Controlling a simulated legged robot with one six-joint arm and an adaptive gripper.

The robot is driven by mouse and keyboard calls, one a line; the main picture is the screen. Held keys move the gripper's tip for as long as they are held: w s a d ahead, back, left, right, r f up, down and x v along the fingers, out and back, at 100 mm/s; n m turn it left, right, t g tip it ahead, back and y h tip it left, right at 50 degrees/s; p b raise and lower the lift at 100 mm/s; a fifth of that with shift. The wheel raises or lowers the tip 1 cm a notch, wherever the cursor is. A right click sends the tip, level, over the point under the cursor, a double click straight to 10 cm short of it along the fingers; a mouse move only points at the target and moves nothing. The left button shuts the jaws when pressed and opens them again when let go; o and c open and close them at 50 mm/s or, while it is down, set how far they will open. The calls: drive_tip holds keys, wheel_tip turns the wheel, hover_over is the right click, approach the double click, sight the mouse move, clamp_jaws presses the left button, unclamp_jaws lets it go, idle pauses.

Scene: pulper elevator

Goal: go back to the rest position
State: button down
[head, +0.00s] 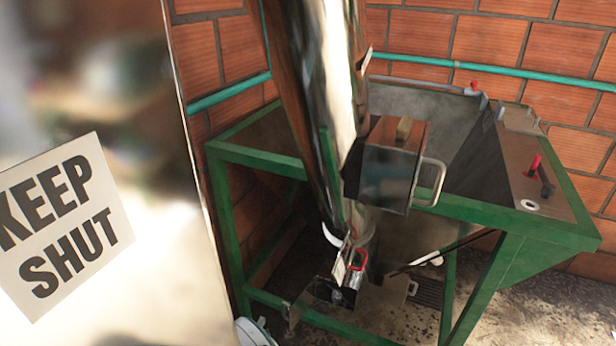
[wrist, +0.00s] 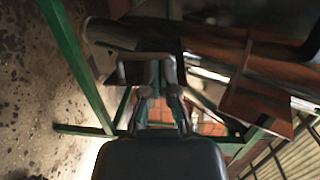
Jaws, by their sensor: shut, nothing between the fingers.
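My gripper (wrist: 160,88) shows in the wrist view, its two fingers pointing up the picture from the dark wrist body. It is shut and empty. A grey U-shaped metal handle (wrist: 122,72) shows just beyond the fingertips; I cannot tell whether they touch it. In the head view I cannot clearly make out the gripper. The pulper elevator's shiny metal tube (head: 318,70) slopes down in front of a green-framed metal hopper table (head: 270,157). A metal box with a handle (head: 385,180) sits beside the tube.
A panel with a KEEP SHUT sign (head: 68,225) fills the left of the head view. A red lever (head: 534,165) stands on the table's right side. A red-handled fitting (head: 358,262) is at the tube's foot. A brick wall (head: 430,38) with a teal pipe is behind.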

drive_tip(key=w+d+r+n+g+y, duration=0.1)
drive_tip(key=w+r+n+y, duration=0.3)
drive_tip(key=r, duration=0.6)
drive_tip(key=w+r+n+g+y, duration=0.1)
drive_tip(key=w+r, duration=0.5)
drive_tip(key=r, duration=0.4)
drive_tip(key=s+d+r+n+g+y, duration=0.1)
drive_tip(key=s+d+r+n+y, duration=0.2)
drive_tip(key=r, duration=0.5)
drive_tip(key=s+d+r+n+g, duration=0.1)
drive_tip(key=d+r+n+g, duration=0.15)
drive_tip(key=d+r, duration=0.45)
drive_tip(key=s+d+r+n+g, duration=0.1)
drive_tip(key=s+d+r+n, duration=0.2)
drive_tip(key=s+d+r, duration=0.4)
drive_tip(key=s+d+r+n+g, duration=0.1)
drive_tip(key=s+d+r+n, duration=0.25)
drive_tip(key=s, duration=0.45)
drive_tip(key=s+d+n+g+h, duration=0.1)
drive_tip(key=s+d+n, duration=0.1)
drive_tip(key=s+d, duration=0.3)
drive_tip(key=s+d+n+g+h, duration=0.2)
drive_tip(key=s+d, duration=0.3)
drive_tip(key=s, duration=0.9)
drive_tip(key=shift+s+f, duration=0.15)
drive_tip(key=shift+s, duration=0.1)
